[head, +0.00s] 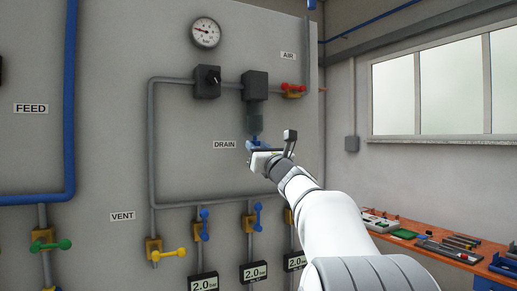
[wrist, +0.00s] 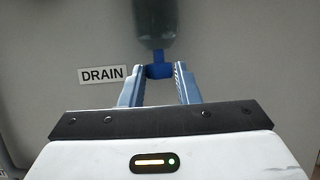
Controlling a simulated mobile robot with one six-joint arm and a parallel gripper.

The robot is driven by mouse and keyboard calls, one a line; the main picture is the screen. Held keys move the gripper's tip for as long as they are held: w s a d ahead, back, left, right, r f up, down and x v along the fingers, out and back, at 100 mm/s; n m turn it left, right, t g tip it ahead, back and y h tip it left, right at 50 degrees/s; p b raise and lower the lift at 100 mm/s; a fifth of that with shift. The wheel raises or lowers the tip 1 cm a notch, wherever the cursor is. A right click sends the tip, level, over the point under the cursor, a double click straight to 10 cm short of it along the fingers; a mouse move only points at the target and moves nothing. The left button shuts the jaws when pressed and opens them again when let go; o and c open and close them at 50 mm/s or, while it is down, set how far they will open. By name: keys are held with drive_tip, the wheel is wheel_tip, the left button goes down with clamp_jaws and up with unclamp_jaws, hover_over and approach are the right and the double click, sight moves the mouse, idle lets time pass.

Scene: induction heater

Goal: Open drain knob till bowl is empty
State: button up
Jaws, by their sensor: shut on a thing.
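The blue drain knob (wrist: 158,71) sits under the translucent dark bowl (wrist: 158,22) in the wrist view, with the DRAIN label (wrist: 103,75) to its left. My gripper (wrist: 159,73) has its two blue fingers on either side of the knob and is shut on it. In the head view my gripper (head: 258,150) reaches up to the wall panel just below the bowl (head: 254,118), and the knob is mostly hidden by it. The bowl hangs under a dark grey housing (head: 255,86). Whether liquid is left in the bowl is hard to tell.
A red-handled AIR valve (head: 293,89) is at the right. Coloured valves and several displays (head: 253,272) line the lower panel. An orange workbench (head: 440,245) with tools stands at right.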

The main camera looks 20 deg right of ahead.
drive_tip(key=shift+d+y, duration=0.1)
drive_tip(key=shift+y, duration=0.3)
drive_tip(key=shift+c, duration=0.3)
drive_tip(key=n+g+y+p, duration=0.2)
drive_tip(key=n+g+y, duration=0.2)
drive_tip(key=y, duration=0.2)
drive_tip(key=w+d+n+g+y+p, duration=0.1)
drive_tip(key=n+g+y+p, duration=0.1)
drive_tip(key=n+g+y, duration=0.3)
drive_tip(key=n+g+y+p, duration=0.2)
drive_tip(key=n+g+y, duration=0.2)
drive_tip(key=y, duration=0.4)
drive_tip(key=shift+w+d+r+g, duration=0.1)
drive_tip(key=shift+w+d+g, duration=0.1)
drive_tip(key=shift+d+g, duration=0.35)
drive_tip(key=shift+a+n+g+y+p, duration=0.15)
drive_tip(key=shift+n+g+y+p, duration=0.1)
drive_tip(key=shift+n+y+p, duration=0.05)
drive_tip(key=o, duration=0.7)
drive_tip(key=shift+o, duration=1.4)
drive_tip(key=shift+s, duration=0.1)
